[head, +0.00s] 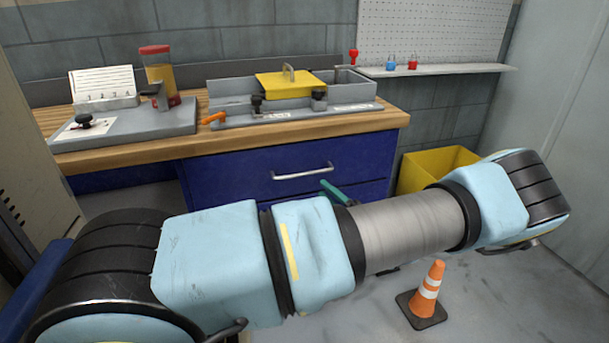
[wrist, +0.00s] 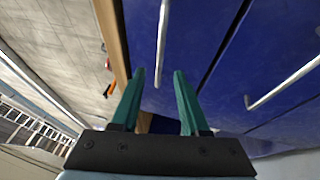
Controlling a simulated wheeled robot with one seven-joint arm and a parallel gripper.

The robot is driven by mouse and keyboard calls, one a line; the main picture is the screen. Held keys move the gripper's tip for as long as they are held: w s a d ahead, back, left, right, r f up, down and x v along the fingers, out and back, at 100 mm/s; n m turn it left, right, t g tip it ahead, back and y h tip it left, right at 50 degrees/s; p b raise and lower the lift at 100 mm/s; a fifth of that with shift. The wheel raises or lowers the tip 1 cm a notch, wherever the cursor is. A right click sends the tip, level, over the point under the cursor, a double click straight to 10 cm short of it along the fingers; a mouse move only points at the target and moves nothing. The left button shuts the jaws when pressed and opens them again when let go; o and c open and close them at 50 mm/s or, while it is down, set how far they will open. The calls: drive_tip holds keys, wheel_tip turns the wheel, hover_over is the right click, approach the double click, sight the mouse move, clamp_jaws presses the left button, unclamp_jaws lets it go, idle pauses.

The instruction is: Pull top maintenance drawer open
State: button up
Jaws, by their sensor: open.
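The top drawer (head: 245,180) is a dark blue front under the wooden worktop and looks shut. Its silver bar handle (head: 302,172) runs level across it. In the wrist view the same handle (wrist: 162,45) runs up the picture, its near end showing between my fingertips. My gripper (wrist: 159,72) has two teal fingers, spread apart with nothing held. The rest is hidden behind my arm. I cannot tell whether the fingers reach around the bar.
A lower blue drawer has its own silver handle (wrist: 285,80). The worktop edge (wrist: 112,40) lies close to the left finger. A yellow bin (head: 432,168) stands right of the bench, and an orange cone (head: 430,290) stands on the floor. Fixtures and a yellow plate (head: 285,84) sit on top.

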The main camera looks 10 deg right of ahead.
sight(305, 174)
drive_tip(key=p+x, duration=0.2)
drive_tip(key=x, duration=0.7)
drive_tip(key=shift+w+a, duration=0.2)
drive_tip(key=shift+a, duration=0.1)
clamp_jaws()
idle(1.0)
